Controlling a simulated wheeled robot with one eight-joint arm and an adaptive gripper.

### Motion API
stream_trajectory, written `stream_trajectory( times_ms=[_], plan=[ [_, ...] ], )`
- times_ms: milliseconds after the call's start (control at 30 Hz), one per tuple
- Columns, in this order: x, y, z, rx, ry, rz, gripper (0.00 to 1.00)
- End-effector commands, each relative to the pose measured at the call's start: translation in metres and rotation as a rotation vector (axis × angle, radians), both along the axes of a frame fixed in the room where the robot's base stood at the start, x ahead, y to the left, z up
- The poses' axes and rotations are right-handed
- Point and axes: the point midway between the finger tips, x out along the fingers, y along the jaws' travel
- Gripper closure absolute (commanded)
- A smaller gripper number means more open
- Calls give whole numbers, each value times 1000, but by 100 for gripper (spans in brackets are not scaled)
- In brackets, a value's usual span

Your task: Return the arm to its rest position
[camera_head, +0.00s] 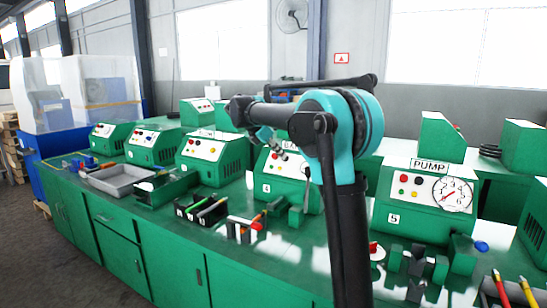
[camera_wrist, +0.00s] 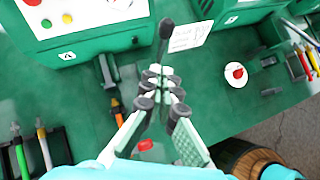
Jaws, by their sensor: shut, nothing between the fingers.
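My arm (camera_head: 343,120) is raised and bent over the green bench, its teal elbow joint high in the head view. My gripper (camera_head: 284,154) hangs from the wrist in front of the green machine marked 4 (camera_head: 266,187). In the wrist view my gripper (camera_wrist: 162,82) has its fingers together, with nothing between them. A dark lever with a round knob (camera_wrist: 165,30) shows just beyond the fingertips; I cannot tell whether they touch it. Part of the bench below is hidden by the fingers and arm.
The green bench (camera_head: 235,255) carries a row of machines, including machine 5 with a gauge (camera_head: 425,200). A grey tray (camera_head: 117,180) and black pen holders (camera_head: 202,209) stand left. Red and yellow handled tools (camera_head: 514,290) are at the right. The air above the bench front is open.

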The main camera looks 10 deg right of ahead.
Motion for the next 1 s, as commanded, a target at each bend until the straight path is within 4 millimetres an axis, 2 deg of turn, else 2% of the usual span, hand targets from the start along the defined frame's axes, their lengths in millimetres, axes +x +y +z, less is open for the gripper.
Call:
stream_trajectory(
  times_ms=[67, 167, 267, 467, 500, 700, 833, 900, 1000],
  plan=[
    [-10, -7, -11, 39, -31, -46, 100],
    [-37, -21, -40, 143, -107, -165, 100],
    [-76, -37, -81, 289, -212, -345, 100],
    [-170, -56, -167, 588, -413, -765, 100],
    [-191, -58, -185, 644, -448, -856, 100],
    [-294, -58, -265, 904, -597, -1319, 100],
    [-346, -52, -303, 1022, -654, -1569, 100],
    [-364, -49, -317, 1065, -673, -1666, 100],
    [-380, -46, -328, 1099, -687, -1752, 100]
  ],
)
